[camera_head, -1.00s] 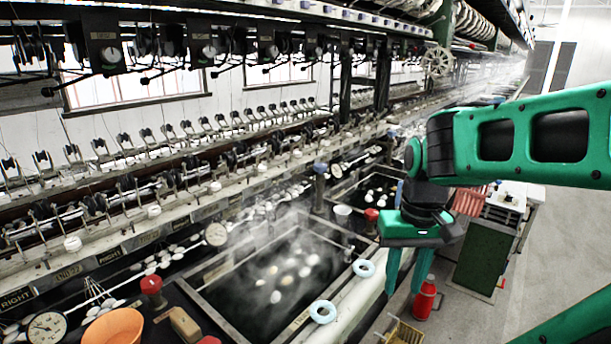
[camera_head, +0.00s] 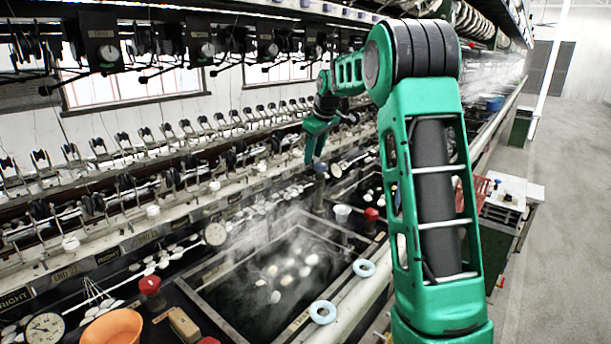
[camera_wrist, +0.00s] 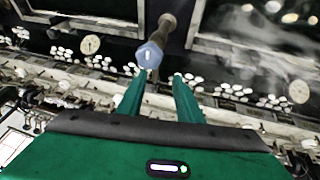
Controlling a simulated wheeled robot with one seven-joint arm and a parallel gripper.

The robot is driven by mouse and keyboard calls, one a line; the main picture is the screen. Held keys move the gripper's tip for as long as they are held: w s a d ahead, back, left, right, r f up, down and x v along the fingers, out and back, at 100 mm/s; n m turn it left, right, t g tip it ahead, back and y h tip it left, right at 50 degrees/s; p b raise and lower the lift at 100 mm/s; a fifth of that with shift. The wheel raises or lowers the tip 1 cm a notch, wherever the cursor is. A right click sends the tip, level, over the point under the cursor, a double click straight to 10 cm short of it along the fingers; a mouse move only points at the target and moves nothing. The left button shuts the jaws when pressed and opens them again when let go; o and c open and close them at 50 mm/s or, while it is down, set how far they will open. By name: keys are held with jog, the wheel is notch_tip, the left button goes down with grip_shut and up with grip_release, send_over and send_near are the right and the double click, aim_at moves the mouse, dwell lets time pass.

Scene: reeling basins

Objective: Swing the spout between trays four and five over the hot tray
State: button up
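A blue-capped spout (camera_head: 320,168) stands upright at the back of the divider between two trays. In the wrist view its blue cap (camera_wrist: 149,55) lies just beyond my fingertips, with a dark pipe running up from it to a rounded end (camera_wrist: 167,20). My gripper (camera_head: 314,157) hangs over the cap, fingers pointing down. In the wrist view my gripper (camera_wrist: 159,75) is open and empty, the cap lying near the left finger. I cannot tell whether they touch. The steaming tray (camera_head: 215,308) holds dark water and pale cocoons, on the near side of the spout.
Blue rings (camera_head: 323,312) lie on the front ledge. The reeling bench (camera_head: 130,235) with dials and guides runs close behind the spout.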

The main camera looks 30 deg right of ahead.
aim_at(305, 177)
jog(key=shift+n, duration=0.3)
jog(key=x, duration=0.4)
jog(key=w+x, duration=0.1)
jog(key=x, duration=0.3)
jog(key=w+r+x, duration=0.1)
jog(key=x, duration=0.3)
jog(key=shift+c, duration=0.6)
